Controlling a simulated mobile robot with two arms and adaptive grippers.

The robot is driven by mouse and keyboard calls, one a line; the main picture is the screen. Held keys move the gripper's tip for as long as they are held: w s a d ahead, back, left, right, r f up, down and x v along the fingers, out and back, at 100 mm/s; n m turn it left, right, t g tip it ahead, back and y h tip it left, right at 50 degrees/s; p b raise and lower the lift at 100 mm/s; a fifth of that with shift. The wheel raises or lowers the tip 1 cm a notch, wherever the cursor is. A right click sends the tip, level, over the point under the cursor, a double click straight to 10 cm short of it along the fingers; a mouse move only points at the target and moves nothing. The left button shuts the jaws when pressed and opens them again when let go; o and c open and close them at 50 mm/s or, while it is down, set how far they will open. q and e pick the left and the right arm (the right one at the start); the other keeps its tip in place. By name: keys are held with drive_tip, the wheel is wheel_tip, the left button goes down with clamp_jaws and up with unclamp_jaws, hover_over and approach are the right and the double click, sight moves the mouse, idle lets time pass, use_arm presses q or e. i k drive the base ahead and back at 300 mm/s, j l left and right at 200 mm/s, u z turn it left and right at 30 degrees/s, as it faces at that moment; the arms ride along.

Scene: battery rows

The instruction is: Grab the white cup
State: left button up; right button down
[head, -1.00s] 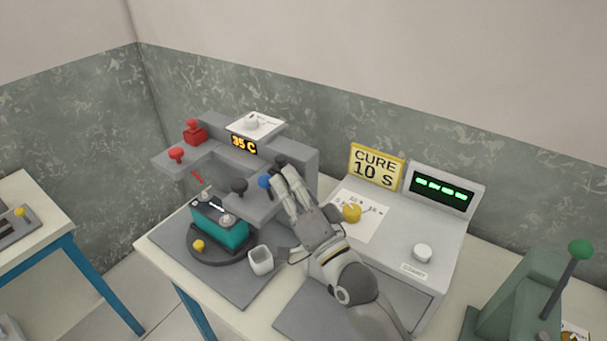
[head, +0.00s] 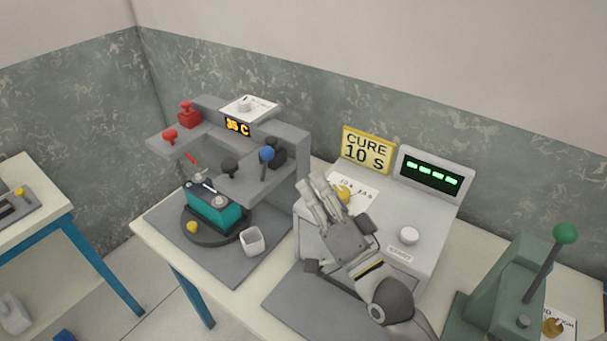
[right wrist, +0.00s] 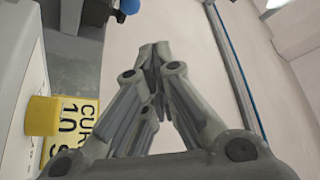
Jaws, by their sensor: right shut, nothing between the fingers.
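The white cup (head: 251,240) stands upright on the grey mat (head: 205,262), just right of the round dark turntable with the teal battery (head: 215,209). My right gripper (head: 318,184) is to the right of the cup and higher, over the front of the grey cure console. Its fingers are closed together and empty. The right wrist view shows the closed fingertips (right wrist: 155,50) meeting with nothing between them. The cup does not show in the right wrist view. My left gripper is not in view.
A grey press with a blue-knobbed lever (head: 266,154) and red knobs stands behind the cup. The cure console (head: 425,225) has a yellow knob (head: 342,194) near my gripper. A green lever machine (head: 520,290) stands at the right. Another table is at the left.

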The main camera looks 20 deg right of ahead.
sight(252, 240)
drive_tip(key=k+j, duration=0.25)
drive_tip(key=k, duration=0.2)
drive_tip(key=k+j, duration=0.2)
drive_tip(key=k, duration=0.25)
